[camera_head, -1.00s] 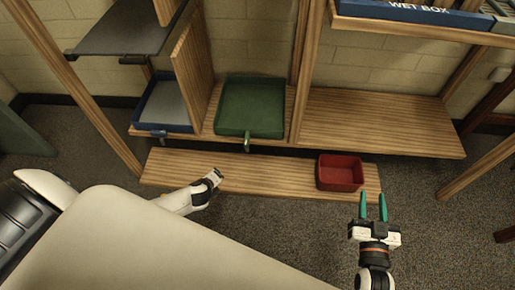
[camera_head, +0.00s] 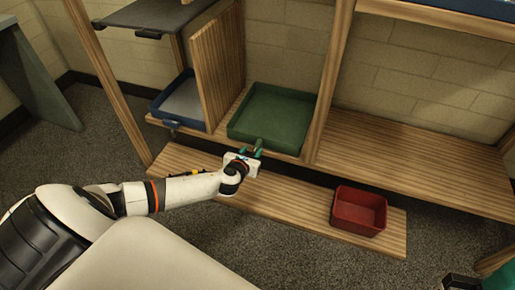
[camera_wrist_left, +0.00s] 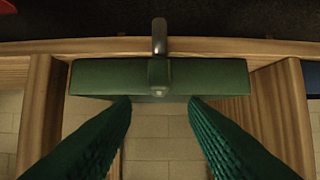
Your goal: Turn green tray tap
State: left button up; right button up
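The green tray (camera_head: 283,98) sits on the wooden shelf, in the bay right of the upright panel. Its front wall (camera_wrist_left: 215,75) fills the middle of the left wrist view. A grey metal tap (camera_wrist_left: 159,38) stands out from the middle of that wall. My left gripper (camera_head: 252,148) is at the tray's front edge, by the tap, which it hides in the head view. In the left wrist view, its two green fingers (camera_wrist_left: 160,102) are spread apart, one on each side of the tap line, with nothing held between them.
A blue-rimmed tray (camera_head: 160,105) sits left of the upright panel (camera_head: 215,70). A red bin (camera_head: 359,211) stands on the low wooden plank (camera_head: 285,200). The right shelf (camera_head: 420,165) is empty.

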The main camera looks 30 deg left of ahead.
aim_at(257, 145)
pick_arm(q)
jog(key=b+x, duration=0.2)
jog(key=x, duration=0.3)
jog(key=shift+w+f, duration=0.3)
jog(key=shift+w+a+b, duration=0.15)
jog(key=shift+w+b, duration=0.15)
jog(key=shift+w, duration=0.1)
grip_shut()
